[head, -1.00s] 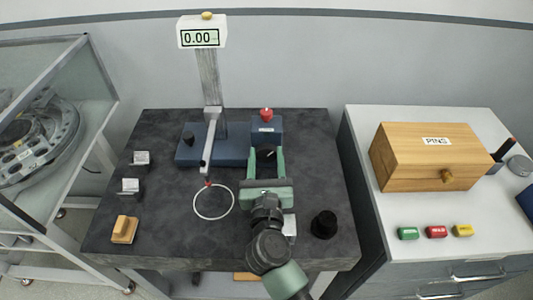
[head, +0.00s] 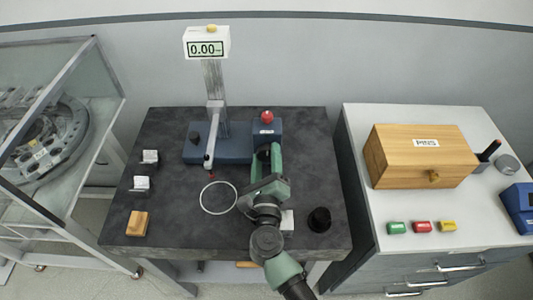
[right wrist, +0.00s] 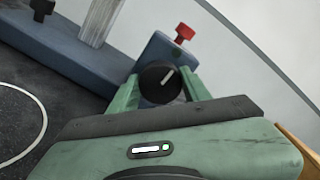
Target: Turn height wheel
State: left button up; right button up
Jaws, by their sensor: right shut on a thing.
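The height wheel (right wrist: 158,84) is a black round knob with a white line on its face, on the front of the blue housing (head: 267,130) of the height gauge. My right gripper (head: 268,152) is shut on it, one green finger on each side in the right wrist view. The white line leans up to the right there. The gripper mostly hides the wheel in the head view. The gauge's display (head: 206,48) reads 0.00, on top of a grey column (head: 214,90). The gauge's arm (head: 212,135) reaches forward from the column. My left gripper is not in view.
A red knob (head: 267,117) tops the housing. A white ring (head: 218,198) lies on the dark table (head: 180,230). Small blocks stand at the table's left, and a black cylinder (head: 319,220) at its right. A side bench holds a wooden box (head: 420,156).

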dwell(0.3)
jog(key=o, duration=1.4)
jog(key=shift+c, duration=0.2)
